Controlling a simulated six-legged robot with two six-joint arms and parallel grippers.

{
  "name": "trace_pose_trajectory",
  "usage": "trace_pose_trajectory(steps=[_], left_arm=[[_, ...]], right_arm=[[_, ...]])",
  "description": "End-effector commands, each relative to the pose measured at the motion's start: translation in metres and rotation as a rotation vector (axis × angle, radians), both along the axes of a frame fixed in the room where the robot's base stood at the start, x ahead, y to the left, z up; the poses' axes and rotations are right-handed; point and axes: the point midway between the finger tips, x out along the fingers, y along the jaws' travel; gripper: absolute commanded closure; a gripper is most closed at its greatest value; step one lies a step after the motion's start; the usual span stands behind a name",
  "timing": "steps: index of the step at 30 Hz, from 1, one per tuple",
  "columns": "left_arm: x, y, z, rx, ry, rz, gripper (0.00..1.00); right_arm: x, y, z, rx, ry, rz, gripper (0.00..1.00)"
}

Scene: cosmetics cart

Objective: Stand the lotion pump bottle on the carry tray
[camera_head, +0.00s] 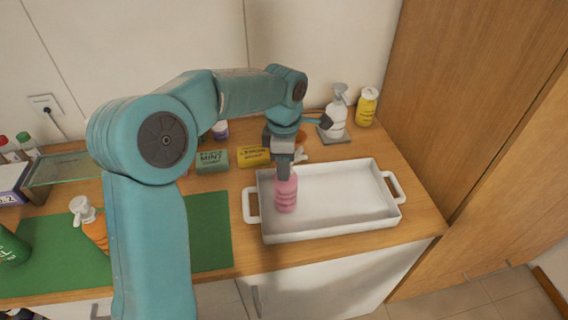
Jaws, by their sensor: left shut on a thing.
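My left gripper (284,172) points down over the left end of the white carry tray (345,225). It is shut on a pink ribbed bottle (286,194), which I take to be the lotion pump bottle. The bottle hangs upright inside the tray's outline, near its left wall. Its top is hidden by the gripper. I cannot tell whether its base touches the tray floor. The rest of the tray is empty. My right gripper is not in view.
An orange pump bottle (95,230) stands on the green mat (215,235). A wooden panel (470,90) closes the right side.

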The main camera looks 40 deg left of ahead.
Motion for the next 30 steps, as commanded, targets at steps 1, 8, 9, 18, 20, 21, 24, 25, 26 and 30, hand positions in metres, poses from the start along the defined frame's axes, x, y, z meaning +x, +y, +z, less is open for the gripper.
trace_pose_trajectory(steps=[1, 8, 9, 18, 20, 21, 24, 25, 26, 30], left_arm=[[0.0, 0.001, -0.003, 0.001, -0.001, 0.001, 1.0], [0.0, 0.001, -0.005, 0.0, -0.002, 0.001, 1.0], [0.0, 0.001, -0.005, 0.0, -0.002, 0.001, 1.0], [0.0, 0.001, -0.009, 0.001, -0.001, 0.001, 0.33], [0.0, 0.001, -0.009, 0.001, -0.001, 0.001, 0.33], [0.0, 0.001, -0.008, 0.001, -0.001, 0.001, 0.33], [0.0, 0.001, -0.008, 0.001, -0.001, 0.001, 0.33], [0.0, 0.001, -0.006, 0.0, -0.001, 0.001, 0.33], [0.0, 0.0, -0.004, 0.0, -0.002, 0.001, 0.33], [0.001, 0.0, 0.014, 0.0, -0.006, 0.0, 0.33]], right_arm=[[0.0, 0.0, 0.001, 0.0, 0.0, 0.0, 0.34], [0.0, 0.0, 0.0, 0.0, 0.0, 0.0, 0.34], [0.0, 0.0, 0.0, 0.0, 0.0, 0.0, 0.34], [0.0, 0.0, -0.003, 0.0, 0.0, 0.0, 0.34], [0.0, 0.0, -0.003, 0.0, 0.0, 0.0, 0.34], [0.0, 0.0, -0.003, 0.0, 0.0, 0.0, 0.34], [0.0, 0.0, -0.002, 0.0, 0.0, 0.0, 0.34], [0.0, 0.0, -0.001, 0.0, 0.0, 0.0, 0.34], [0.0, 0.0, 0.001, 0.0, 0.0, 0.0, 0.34], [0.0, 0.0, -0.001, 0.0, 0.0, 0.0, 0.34]])
